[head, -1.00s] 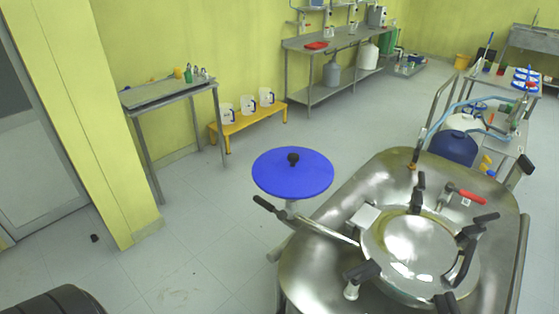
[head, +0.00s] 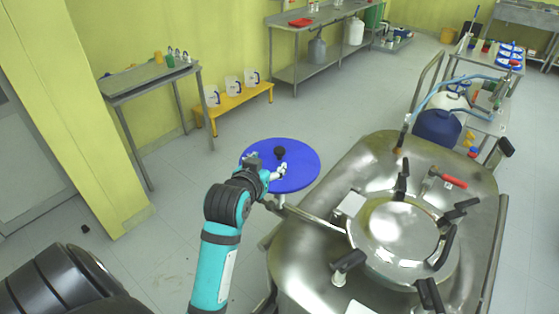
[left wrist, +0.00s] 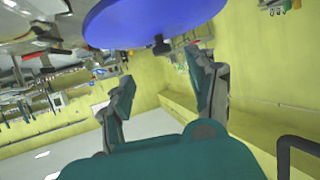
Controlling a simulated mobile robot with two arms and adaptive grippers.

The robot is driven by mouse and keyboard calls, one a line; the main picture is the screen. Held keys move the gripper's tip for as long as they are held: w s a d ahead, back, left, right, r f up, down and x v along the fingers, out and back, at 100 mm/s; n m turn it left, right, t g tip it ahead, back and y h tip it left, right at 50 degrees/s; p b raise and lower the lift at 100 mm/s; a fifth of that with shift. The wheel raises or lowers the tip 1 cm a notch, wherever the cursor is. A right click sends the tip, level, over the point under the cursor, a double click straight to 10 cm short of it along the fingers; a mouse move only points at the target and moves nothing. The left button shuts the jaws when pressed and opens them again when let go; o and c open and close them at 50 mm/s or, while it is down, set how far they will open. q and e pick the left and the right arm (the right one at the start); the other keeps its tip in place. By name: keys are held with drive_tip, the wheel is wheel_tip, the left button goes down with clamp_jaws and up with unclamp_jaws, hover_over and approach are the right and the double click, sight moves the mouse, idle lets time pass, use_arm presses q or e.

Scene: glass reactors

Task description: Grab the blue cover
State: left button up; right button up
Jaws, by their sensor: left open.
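The blue cover (head: 302,176) is a flat round disc with a black knob (head: 280,152) at its centre, left of the steel reactor. My left gripper (head: 277,173) is at the cover's near left part, close to the knob; whether it touches the cover cannot be told. In the left wrist view, the blue cover (left wrist: 150,22) fills the top. The knob (left wrist: 160,46) lies ahead of the open fingers of my left gripper (left wrist: 163,76), with nothing between them. My right gripper is not seen.
The steel reactor (head: 300,245) with a round lid, clamps and a long handle stands right of the cover. A side table (head: 150,82) and a yellow bench (head: 232,103) stand along the wall. The floor left of the cover is clear.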

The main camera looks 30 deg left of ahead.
sight(278, 151)
use_arm(q)
drive_tip(key=p+x, duration=0.1)
drive_tip(key=x, duration=0.5)
drive_tip(key=shift+w+a+f, duration=0.15)
drive_tip(key=shift+w+f, duration=0.05)
drive_tip(key=shift+w, duration=0.15)
drive_tip(key=p+x, duration=0.1)
drive_tip(key=x, duration=0.2)
drive_tip(key=p+x, duration=0.1)
drive_tip(key=shift+w+a+r+p, duration=0.1)
drive_tip(key=shift+w+a+p, duration=0.15)
drive_tip(key=shift+w+p, duration=0.1)
drive_tip(key=shift+w+a, duration=0.1)
drive_tip(key=shift+w, duration=0.2)
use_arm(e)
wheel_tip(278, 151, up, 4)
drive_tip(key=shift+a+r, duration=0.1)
use_arm(q)
drive_tip(key=shift+s, duration=0.1)
drive_tip(key=shift+c, duration=0.3)
drive_tip(key=c, duration=1.1)
clamp_jaws()
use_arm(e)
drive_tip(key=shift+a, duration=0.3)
